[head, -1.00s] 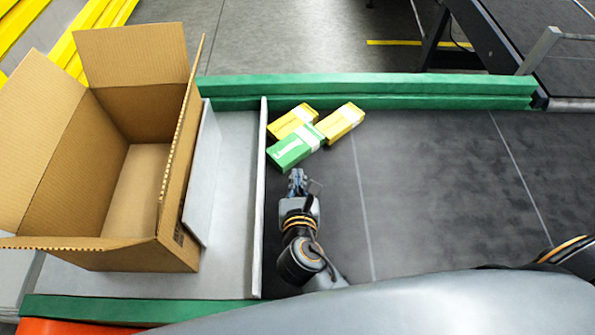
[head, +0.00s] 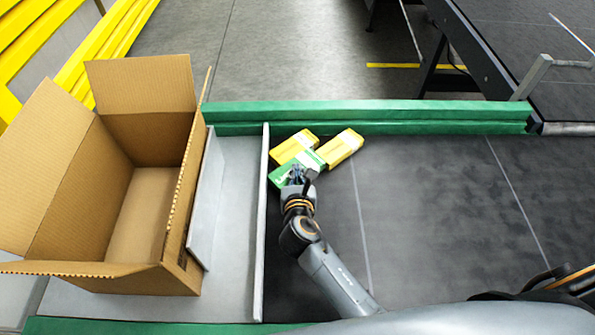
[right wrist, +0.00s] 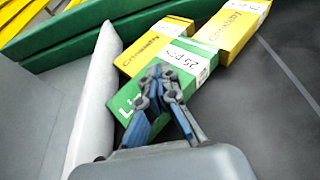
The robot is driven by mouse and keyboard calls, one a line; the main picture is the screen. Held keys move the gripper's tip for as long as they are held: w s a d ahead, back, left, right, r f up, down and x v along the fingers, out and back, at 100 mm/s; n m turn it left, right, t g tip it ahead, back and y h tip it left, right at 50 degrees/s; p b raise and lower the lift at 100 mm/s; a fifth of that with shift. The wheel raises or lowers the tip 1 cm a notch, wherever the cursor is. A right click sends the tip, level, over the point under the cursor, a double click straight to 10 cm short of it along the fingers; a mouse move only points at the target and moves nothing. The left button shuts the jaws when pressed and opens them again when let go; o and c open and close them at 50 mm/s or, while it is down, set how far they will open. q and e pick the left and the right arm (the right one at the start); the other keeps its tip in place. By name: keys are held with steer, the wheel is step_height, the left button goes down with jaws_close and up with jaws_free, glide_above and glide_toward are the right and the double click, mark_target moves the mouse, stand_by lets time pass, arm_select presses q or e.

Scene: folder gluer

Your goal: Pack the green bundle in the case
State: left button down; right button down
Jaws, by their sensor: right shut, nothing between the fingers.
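The green bundle (head: 281,174) is a flat green pack with a white band, lying on the dark belt near the light divider strip. It touches or nearly touches two yellow bundles behind it. In the right wrist view the green bundle (right wrist: 122,101) lies just beyond the fingers, which cover part of it. My right gripper (head: 299,174) is shut and empty over the bundle's near side; its fingers also show in the right wrist view (right wrist: 160,76). The case (head: 140,215) is an open cardboard box at the left, flaps spread. My left gripper is not in view.
One yellow bundle (head: 290,147) lies behind the green one, another (head: 342,148) to its right. The upright light divider strip (head: 262,225) stands between belt and case. A green rail (head: 400,115) bounds the far edge. The belt to the right is clear.

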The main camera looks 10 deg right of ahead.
steer(key=shift+s+f+g, duration=0.25)
steer(key=shift+f+g, duration=0.05)
steer(key=shift+f, duration=0.1)
steer(key=s+p, duration=0.1)
steer(key=s, duration=0.2)
steer(key=s+a+p, duration=0.1)
steer(key=s, duration=0.3)
steer(key=s+a+p, duration=0.1)
steer(key=s, duration=0.3)
steer(key=shift+a+p, duration=0.1)
steer(key=shift+p, duration=0.2)
steer(key=shift+f, duration=0.1)
steer(key=shift+r+p, duration=0.7)
steer(key=shift+p, duration=0.1)
steer(key=shift+w+r, duration=0.1)
